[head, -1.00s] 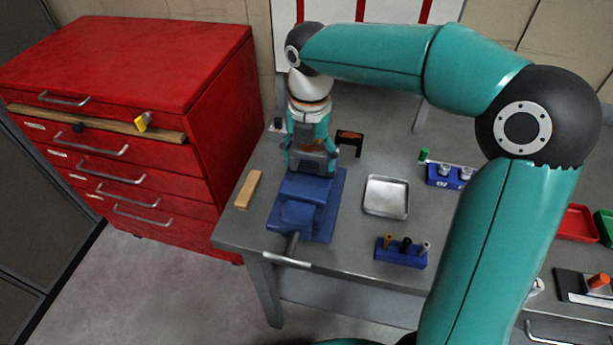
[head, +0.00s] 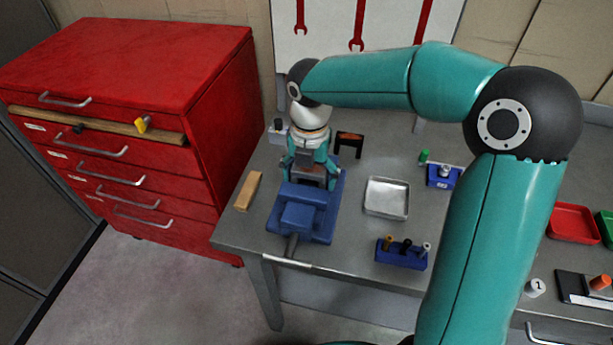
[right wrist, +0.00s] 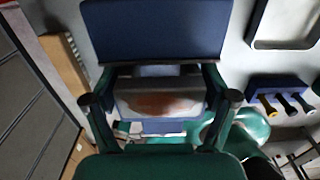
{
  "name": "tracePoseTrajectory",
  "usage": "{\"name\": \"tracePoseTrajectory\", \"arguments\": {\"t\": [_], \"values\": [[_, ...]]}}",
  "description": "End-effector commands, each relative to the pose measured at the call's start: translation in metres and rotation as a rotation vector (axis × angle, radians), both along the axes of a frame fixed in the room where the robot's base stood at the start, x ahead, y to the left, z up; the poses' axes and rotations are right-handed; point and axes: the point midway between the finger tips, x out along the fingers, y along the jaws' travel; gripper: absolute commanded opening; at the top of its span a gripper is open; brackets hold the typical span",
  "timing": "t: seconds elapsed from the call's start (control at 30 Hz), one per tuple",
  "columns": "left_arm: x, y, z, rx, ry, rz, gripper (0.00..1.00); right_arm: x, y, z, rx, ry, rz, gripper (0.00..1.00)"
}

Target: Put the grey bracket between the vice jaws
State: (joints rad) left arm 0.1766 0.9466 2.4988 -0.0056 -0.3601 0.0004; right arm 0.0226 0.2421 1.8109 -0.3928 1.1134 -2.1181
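The blue vice (head: 300,218) is fixed near the table's left front, its handle toward the front edge. My right gripper (head: 310,174) points down over the back part of the vice. It is closed on the grey bracket (right wrist: 160,100), which has a rusty brown patch and spans between the two fingers in the right wrist view. In that view one blue vice part (right wrist: 155,30) shows above the bracket and another strip of blue shows below it. The bracket's lower edge is hidden, so I cannot tell whether it touches the vice. My left gripper is not in view.
A wooden block (head: 248,191) lies left of the vice. A metal tray (head: 386,198) and a blue holder with several pegs (head: 402,254) stand to its right. A dark, orange-brown open-sided block (head: 349,142) stands behind. A red drawer cabinet (head: 130,110) is at the left.

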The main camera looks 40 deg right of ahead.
Motion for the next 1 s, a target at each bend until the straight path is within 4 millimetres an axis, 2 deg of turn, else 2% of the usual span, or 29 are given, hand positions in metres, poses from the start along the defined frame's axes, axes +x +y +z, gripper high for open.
{"name": "tracePoseTrajectory", "arguments": {"t": [0.47, 0.67, 1.0], "values": [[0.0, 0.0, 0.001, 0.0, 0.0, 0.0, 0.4, 0.001, 0.0, 0.005, 0.001, -0.002, 0.0, 0.97], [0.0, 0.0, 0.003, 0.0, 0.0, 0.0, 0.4, 0.001, 0.0, 0.031, 0.0, -0.006, -0.001, 0.97], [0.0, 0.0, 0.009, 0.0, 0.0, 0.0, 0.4, 0.001, 0.001, 0.098, 0.0, -0.004, 0.001, 0.97]]}}
